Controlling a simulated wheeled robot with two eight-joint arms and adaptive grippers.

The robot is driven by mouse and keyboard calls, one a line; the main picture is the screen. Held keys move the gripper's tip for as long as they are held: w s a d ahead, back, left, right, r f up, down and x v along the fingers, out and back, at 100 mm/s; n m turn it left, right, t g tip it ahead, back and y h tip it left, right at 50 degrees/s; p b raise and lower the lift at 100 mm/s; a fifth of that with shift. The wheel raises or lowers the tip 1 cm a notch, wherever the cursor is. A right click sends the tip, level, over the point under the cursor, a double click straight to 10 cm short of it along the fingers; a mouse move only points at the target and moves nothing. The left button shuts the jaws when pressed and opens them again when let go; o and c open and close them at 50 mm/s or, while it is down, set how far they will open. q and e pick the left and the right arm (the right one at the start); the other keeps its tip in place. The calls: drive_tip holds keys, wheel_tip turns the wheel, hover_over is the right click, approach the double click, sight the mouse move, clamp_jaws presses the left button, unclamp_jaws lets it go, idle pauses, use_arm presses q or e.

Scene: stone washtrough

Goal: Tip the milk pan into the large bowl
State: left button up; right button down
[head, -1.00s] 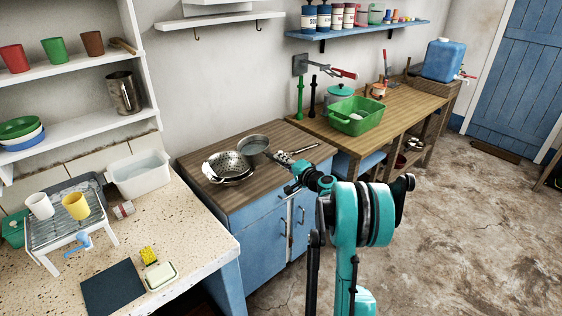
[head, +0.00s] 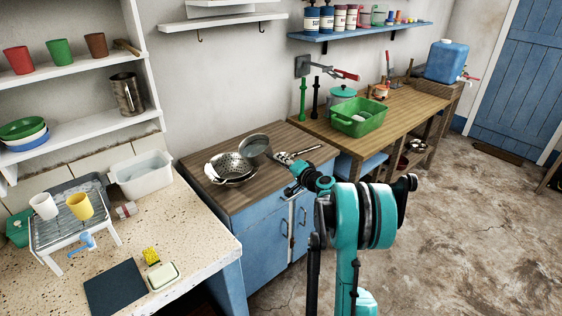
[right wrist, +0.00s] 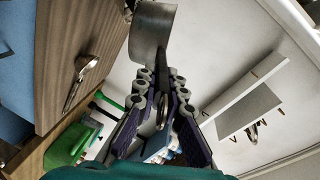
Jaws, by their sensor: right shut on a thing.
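The milk pan (head: 254,146), a small grey metal pan, is held tilted above the wooden cabinet top, its open side partly facing the head camera. My right gripper (head: 291,182) is shut on its handle, to the lower right of the pan. In the right wrist view the jaws (right wrist: 162,92) close around the handle and the pan (right wrist: 153,28) is beyond them. A wide metal bowl (head: 226,168) with a perforated-looking wall stands just left of and below the pan. Whether a second bowl sits under it I cannot tell. The pan's contents are not visible. My left gripper is not in view.
Metal utensils (head: 296,156) lie on the cabinet top right of the pan. A green basin (head: 358,121) stands on the wooden bench (head: 405,104) farther right. A white tub (head: 141,176) stands on the speckled counter (head: 199,222) at left. The cabinet top's front left is clear.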

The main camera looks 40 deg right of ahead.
drive_tip(key=shift+a+r+n, duration=0.4)
drive_tip(key=shift+a+n, duration=0.3)
drive_tip(key=shift+n, duration=0.1)
drive_tip(key=shift+a, duration=0.1)
drive_tip(key=shift+w+a+r+n+h+p, duration=0.1)
drive_tip(key=shift+a+r+n+h+p, duration=0.1)
drive_tip(key=shift+a+n, duration=0.2)
drive_tip(key=shift+a+r+n+h+p, duration=0.1)
drive_tip(key=shift+a+n+h, duration=0.15)
drive_tip(key=shift+n, duration=0.25)
drive_tip(key=shift+a, duration=0.15)
idle(0.8)
drive_tip(key=shift+a+r+n, duration=0.1)
drive_tip(key=shift+a+n, duration=0.75)
drive_tip(key=shift+n, duration=0.05)
idle(0.8)
